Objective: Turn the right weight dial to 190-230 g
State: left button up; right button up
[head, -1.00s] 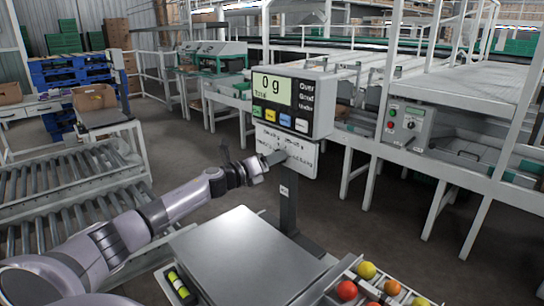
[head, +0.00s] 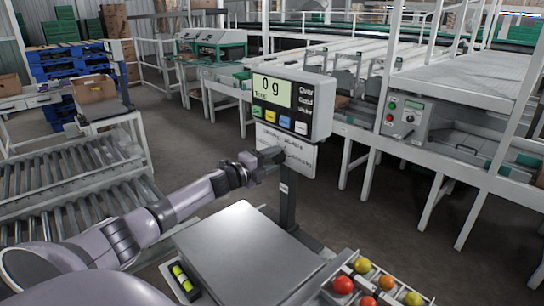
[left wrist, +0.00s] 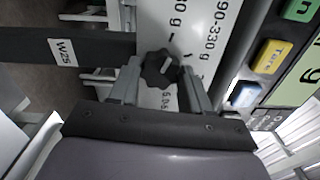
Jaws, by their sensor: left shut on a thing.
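A black dial knob (left wrist: 161,69) with a pale pointer mark sits on the white dial panel (head: 301,167) below the scale's display. My left gripper (head: 279,155) reaches the panel from the left. In the left wrist view, my left gripper (left wrist: 161,82) has one finger on each side of the knob, shut on it. The panel looks turned there, with ticks and partly cut-off gram labels, one ending "90-330 g". The pointer mark points up and slightly right in that picture. In the head view the knob is hidden by my gripper. My right gripper is not in view.
The scale display (head: 272,91) reads 0 g above the panel, with coloured buttons under it. The empty steel weighing plate (head: 245,255) is below my left arm. A tray of tomatoes (head: 335,279) lies to its right. A dark post (head: 287,205) supports the display.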

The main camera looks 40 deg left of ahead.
pick_arm(q)
jog(key=shift+n, duration=0.7)
jog(key=o, duration=1)
jog(key=shift+o, duration=0.2)
jog(key=shift+s, duration=0.1)
jog(key=s, duration=0.7)
jog(key=shift+a, duration=0.3)
